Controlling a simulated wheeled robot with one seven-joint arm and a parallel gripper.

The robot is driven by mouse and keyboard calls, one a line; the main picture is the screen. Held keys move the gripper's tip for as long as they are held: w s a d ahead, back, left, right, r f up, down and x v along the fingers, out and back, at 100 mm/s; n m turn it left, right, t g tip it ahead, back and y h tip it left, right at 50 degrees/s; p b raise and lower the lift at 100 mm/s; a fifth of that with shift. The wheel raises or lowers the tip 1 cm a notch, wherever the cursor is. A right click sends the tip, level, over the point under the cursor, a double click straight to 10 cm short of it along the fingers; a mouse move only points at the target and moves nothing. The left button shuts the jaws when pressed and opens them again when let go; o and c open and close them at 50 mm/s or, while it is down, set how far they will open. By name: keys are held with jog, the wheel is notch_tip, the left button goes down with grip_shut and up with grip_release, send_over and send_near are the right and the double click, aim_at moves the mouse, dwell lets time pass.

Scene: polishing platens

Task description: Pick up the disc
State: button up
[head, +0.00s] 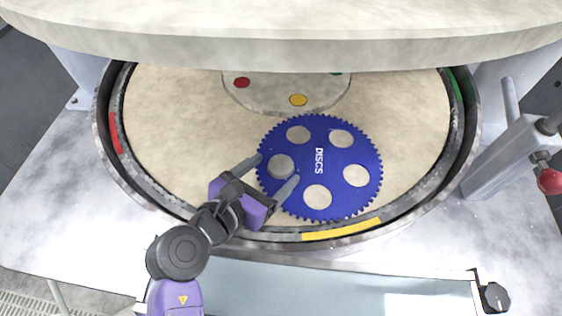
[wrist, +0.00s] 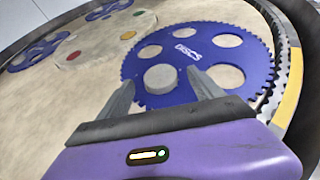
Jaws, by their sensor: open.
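A small grey disc (head: 281,166) sits in the left hole of a blue toothed carrier (head: 319,185) marked "DISCS". The disc also shows in the wrist view (wrist: 160,79), where it stands slightly proud of the blue carrier (wrist: 228,75). My gripper (head: 272,170) is open, with one finger on either side of the disc. In the wrist view my gripper's fingertips (wrist: 162,78) flank the disc with gaps, and nothing is between them but the disc. I cannot tell the exact height of the fingertips above the carrier.
The carrier's other holes show only the beige platen (head: 180,130). A raised ring (head: 120,165) with red, yellow and green marks surrounds the platen. A clear central plate (head: 270,97) has coloured dots. A large upper platen (head: 290,40) overhangs the back. More blue carriers (wrist: 40,55) lie farther off.

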aim_at(281, 167)
jog(key=shift+x, duration=1)
jog(key=shift+w+d+f, duration=0.1)
jog(key=shift+f, duration=0.1)
jog(key=shift+f, duration=0.15)
jog(key=c, duration=1.6)
jog(key=shift+o, duration=0.2)
